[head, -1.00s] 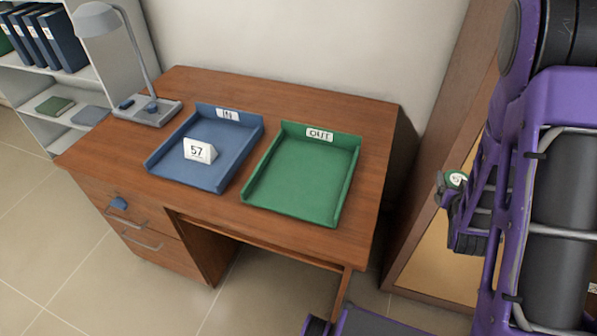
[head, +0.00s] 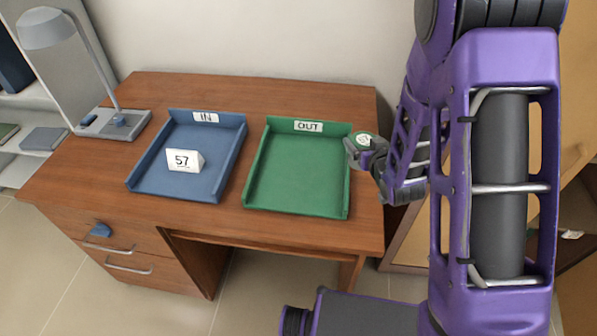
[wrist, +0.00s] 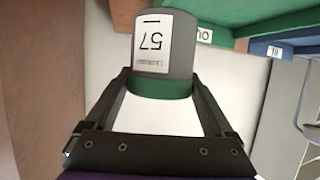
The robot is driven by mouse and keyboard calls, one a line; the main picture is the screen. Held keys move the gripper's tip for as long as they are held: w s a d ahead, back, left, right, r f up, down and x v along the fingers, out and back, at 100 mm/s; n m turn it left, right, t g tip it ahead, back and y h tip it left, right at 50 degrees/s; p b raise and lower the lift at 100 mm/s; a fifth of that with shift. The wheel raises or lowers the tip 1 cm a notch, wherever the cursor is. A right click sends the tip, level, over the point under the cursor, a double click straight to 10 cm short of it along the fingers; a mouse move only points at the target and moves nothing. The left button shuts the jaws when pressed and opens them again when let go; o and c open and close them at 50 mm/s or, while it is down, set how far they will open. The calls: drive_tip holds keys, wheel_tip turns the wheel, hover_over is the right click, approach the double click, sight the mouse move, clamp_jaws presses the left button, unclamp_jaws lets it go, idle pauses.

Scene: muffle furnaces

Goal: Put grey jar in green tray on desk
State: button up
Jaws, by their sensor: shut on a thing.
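The grey jar (wrist: 163,42) is held in my gripper (wrist: 163,97); in the wrist view it bears a white label reading 57 and has a green band at the end between the fingers. The jar's body is mostly hidden in the head view. The green tray (head: 298,178) lies on the brown desk (head: 205,238), marked OUT, and is empty. It shows partly at the top of the wrist view (wrist: 220,12).
A blue tray (head: 186,188) marked IN lies left of the green one, with a white card (head: 184,160) reading 57 in it. A grey desk lamp (head: 95,75) stands at the desk's left. A pale wall is behind the desk.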

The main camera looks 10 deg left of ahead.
drive_tip(key=s+a+n+g+y+b, duration=0.15)
drive_tip(key=a+n+g+y, duration=0.35)
drive_tip(key=a, duration=1.1)
drive_tip(key=n+t+y+b, duration=0.1)
drive_tip(key=b, duration=0.1)
hover_over(300, 179)
drive_tip(key=shift+f, duration=4.35)
drive_tip(key=shift+f, duration=0.2)
drive_tip(key=o, duration=1.4)
drive_tip(key=shift+s, duration=0.1)
drive_tip(key=shift+r, duration=0.1)
